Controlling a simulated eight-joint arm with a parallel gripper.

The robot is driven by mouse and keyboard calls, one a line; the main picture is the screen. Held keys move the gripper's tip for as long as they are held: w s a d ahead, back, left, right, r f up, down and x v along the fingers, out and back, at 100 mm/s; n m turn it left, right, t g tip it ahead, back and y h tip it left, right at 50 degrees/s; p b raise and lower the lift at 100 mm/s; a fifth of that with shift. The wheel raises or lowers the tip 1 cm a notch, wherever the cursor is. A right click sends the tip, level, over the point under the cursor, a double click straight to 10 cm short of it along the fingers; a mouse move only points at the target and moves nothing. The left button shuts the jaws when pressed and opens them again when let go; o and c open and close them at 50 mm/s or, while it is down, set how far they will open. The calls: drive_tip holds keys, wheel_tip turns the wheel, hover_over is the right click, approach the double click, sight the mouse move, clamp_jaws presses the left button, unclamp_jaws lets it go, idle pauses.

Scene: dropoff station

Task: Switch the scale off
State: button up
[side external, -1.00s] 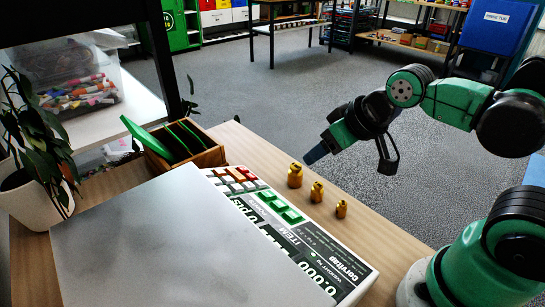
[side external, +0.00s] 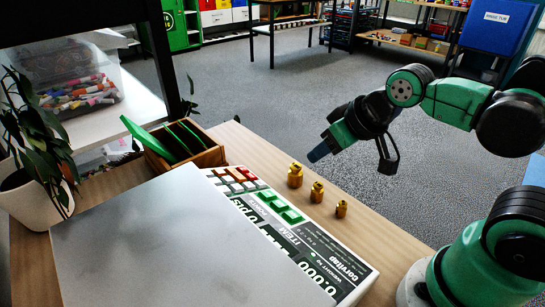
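The scale (side external: 140,262) lies on the wooden table, with a broad grey metal plate and a white control panel (side external: 352,268) along its right side. Its display reads 0.000 and is lit. Green keys (side external: 280,206) and a few orange-red keys (side external: 236,180) sit at the panel's far end. My gripper (side external: 320,152) hangs in the air above and to the right of the panel's far end, apart from the scale. One dark blue-grey fingertip shows and a black bracket-like part hangs to its right; whether the gripper is open or shut is unclear.
Three brass weights (side external: 317,191) stand in a row on the table (side external: 400,246), right of the panel and below my gripper. A wooden box (side external: 182,146) with green dividers and an open green lid stands behind the scale. A potted plant (side external: 35,198) is at the left.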

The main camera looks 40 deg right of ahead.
clamp_jaws()
idle(1.4)
